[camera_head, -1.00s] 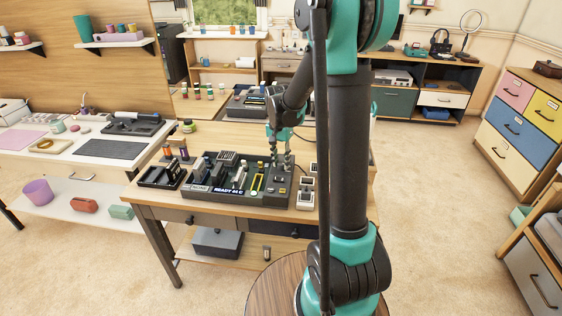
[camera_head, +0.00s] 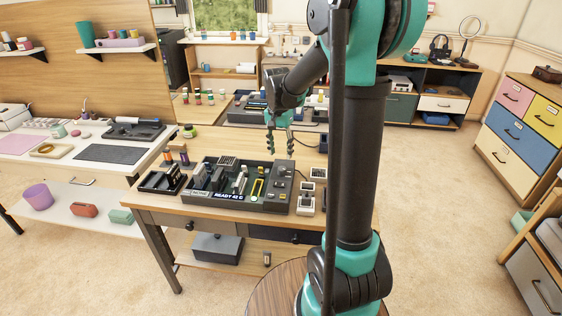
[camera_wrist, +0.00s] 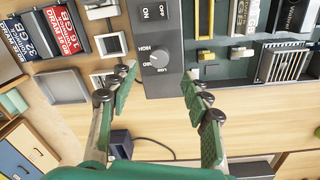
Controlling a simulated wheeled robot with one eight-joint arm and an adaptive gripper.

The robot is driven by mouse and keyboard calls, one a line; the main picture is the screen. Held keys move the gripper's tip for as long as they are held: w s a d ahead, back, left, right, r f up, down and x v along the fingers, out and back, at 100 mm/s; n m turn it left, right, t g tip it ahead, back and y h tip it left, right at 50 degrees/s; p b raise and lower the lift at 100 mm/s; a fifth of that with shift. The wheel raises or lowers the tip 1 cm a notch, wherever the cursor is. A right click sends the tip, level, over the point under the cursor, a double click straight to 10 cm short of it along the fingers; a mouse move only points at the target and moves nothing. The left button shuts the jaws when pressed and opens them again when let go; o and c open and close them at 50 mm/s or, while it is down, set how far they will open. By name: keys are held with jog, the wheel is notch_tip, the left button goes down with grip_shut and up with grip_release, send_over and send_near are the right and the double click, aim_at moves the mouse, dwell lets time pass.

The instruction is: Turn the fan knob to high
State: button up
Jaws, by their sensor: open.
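The fan knob (camera_wrist: 159,58) is a small round grey dial on a dark control panel (camera_wrist: 160,100). Small labels are printed around it; I cannot read its pointer setting surely. An ON/OFF switch label is printed above it in the wrist view. My gripper (camera_wrist: 160,74) is open and empty, its two green-padded fingers on either side of the knob in the picture, apart from it. In the head view my gripper (camera_head: 281,152) hangs above the right part of the dark board (camera_head: 225,203) on the table.
White switch-like blocks (camera_head: 305,201) stand right of the board, and a black tray (camera_head: 160,181) stands left of it. In the wrist view, memory boxes (camera_wrist: 63,30) lie upper left and a dark block (camera_wrist: 121,145) lies below. Bare wood (camera_wrist: 240,125) shows lower right.

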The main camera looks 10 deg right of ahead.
notch_tip(320, 180, up, 5)
jog(key=shift+a+f, duration=0.1)
dwell(0.4)
jog(key=s+d+f+n+t, duration=0.2)
jog(key=s+f, duration=0.4)
jog(key=s, duration=0.5)
jog(key=s+d+f+n+t, duration=0.2)
jog(key=s+f+n, duration=0.3)
jog(key=s, duration=0.6)
jog(key=shift+d+f+n+t, duration=0.3)
jog(key=shift+d+f, duration=0.1)
jog(key=shift+f, duration=0.55)
jog(key=shift+c, duration=0.4)
